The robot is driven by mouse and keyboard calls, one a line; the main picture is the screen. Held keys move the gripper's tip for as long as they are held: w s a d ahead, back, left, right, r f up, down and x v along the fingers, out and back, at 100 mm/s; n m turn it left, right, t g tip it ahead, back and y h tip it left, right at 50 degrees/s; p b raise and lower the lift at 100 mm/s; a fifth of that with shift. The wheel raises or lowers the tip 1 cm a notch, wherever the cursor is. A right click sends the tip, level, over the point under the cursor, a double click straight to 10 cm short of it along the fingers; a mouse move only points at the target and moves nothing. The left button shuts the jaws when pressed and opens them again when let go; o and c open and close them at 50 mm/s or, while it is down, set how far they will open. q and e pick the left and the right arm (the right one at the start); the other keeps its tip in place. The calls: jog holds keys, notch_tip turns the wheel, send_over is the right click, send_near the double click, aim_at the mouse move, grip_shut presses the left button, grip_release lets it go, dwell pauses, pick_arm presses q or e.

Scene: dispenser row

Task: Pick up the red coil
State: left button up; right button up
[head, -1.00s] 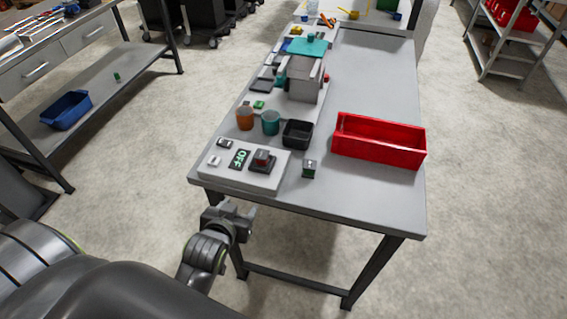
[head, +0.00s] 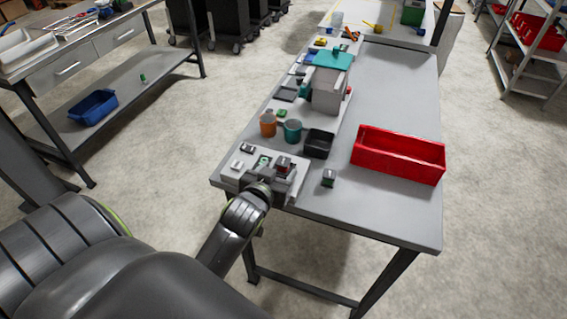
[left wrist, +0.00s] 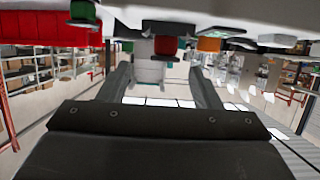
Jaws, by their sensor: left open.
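The red coil (head: 283,161) sits in a dark holder near the front end of the white base plate in the head view, partly hidden by my gripper. My left gripper (head: 286,178) is just in front of it at the near table edge. In the left wrist view, which is upside down, the red coil (left wrist: 166,46) shows ahead of the open, empty fingers of my left gripper (left wrist: 162,75), between their lines. I cannot tell the exact gap to it. My right gripper is not in view.
A small green-and-dark block (head: 328,178) stands right of the plate. A black bin (head: 319,144), a teal cup (head: 292,131) and an orange cup (head: 268,124) stand behind. A long red bin (head: 398,168) is at right. The table's front right is clear.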

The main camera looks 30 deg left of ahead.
aim_at(286, 159)
pick_arm(q)
jog(key=x, duration=0.2)
jog(key=shift+w+a, duration=0.1)
jog(key=shift+w, duration=0.25)
jog(key=shift+a+p+x, duration=0.1)
jog(key=shift+p+x, duration=0.35)
jog(key=shift+x, duration=0.7)
jog(key=shift+a+p+x, duration=0.15)
jog(key=shift+p+x, duration=0.25)
jog(key=shift+x, duration=0.75)
jog(key=shift+w+a+f, duration=0.1)
jog(key=shift+w+f, duration=0.1)
jog(key=shift+f, duration=0.15)
jog(key=shift+c, duration=0.5)
jog(key=c, duration=1.1)
jog(key=shift+o, duration=0.2)
jog(key=shift+r, duration=5.05)
